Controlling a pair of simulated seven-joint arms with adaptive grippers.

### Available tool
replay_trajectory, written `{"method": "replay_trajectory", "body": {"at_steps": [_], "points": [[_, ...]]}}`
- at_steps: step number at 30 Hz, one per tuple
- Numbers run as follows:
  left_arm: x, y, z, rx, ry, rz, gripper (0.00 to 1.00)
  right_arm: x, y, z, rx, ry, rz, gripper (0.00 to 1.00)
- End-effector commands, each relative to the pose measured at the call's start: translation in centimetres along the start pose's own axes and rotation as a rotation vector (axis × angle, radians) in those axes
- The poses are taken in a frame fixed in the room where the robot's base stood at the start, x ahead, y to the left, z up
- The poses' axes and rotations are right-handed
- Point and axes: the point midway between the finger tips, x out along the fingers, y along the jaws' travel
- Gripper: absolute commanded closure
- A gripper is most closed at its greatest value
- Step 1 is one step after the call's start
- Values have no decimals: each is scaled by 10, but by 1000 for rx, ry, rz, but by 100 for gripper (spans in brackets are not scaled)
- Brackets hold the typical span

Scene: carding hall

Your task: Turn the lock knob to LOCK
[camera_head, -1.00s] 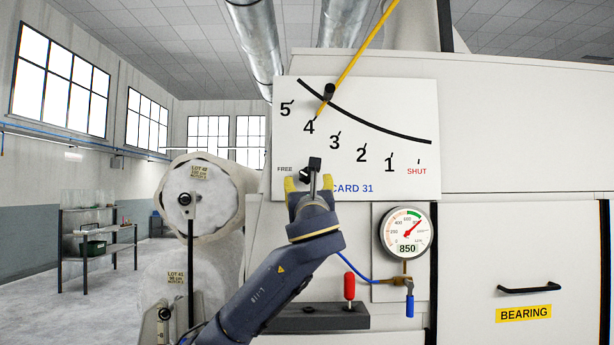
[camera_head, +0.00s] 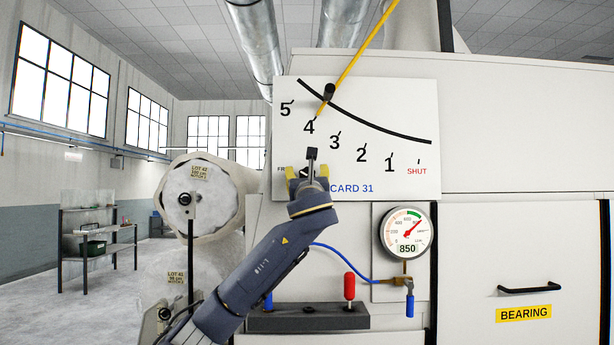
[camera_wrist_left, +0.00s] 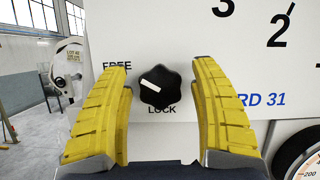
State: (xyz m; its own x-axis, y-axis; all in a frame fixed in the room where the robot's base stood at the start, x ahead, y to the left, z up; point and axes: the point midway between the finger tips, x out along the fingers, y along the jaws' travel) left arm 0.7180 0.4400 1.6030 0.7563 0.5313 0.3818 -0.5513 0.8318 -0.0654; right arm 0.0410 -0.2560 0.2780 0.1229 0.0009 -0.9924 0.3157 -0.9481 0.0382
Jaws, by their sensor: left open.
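The lock knob (camera_wrist_left: 160,88) is a black lobed knob on the white panel, clear in the left wrist view. Its white mark points to the upper left, toward the word FREE (camera_wrist_left: 117,66). The word LOCK (camera_wrist_left: 162,110) stands directly below the knob. My left gripper (camera_wrist_left: 164,76) is open, with one yellow finger on each side of the knob and a visible gap to it on both sides. In the head view the left gripper (camera_head: 307,174) is in front of the panel's lower left and mostly hides the knob. My right gripper is not in view.
The white scale panel (camera_head: 393,105) carries numbers and a yellow pointer (camera_head: 350,64). A pressure gauge (camera_head: 407,233) is at the right of the arm. A base with a red-topped lever (camera_head: 349,287) is below. A wrapped roll (camera_head: 200,192) stands at left.

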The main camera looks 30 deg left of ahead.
Motion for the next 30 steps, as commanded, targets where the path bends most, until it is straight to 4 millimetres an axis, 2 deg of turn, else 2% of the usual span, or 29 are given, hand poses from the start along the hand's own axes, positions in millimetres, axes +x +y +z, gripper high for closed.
{"method": "replay_trajectory", "body": {"at_steps": [2, 16, 23, 30], "points": [[0, 0, 0, 0, 0, 0, 37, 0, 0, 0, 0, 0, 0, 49], [0, 0, 0, 0, 0, 1, 91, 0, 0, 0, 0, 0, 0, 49], [0, 0, 0, -20, 0, 9, 92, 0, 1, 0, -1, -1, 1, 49], [0, -1, -1, -138, 2, 55, 92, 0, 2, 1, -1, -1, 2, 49]]}}
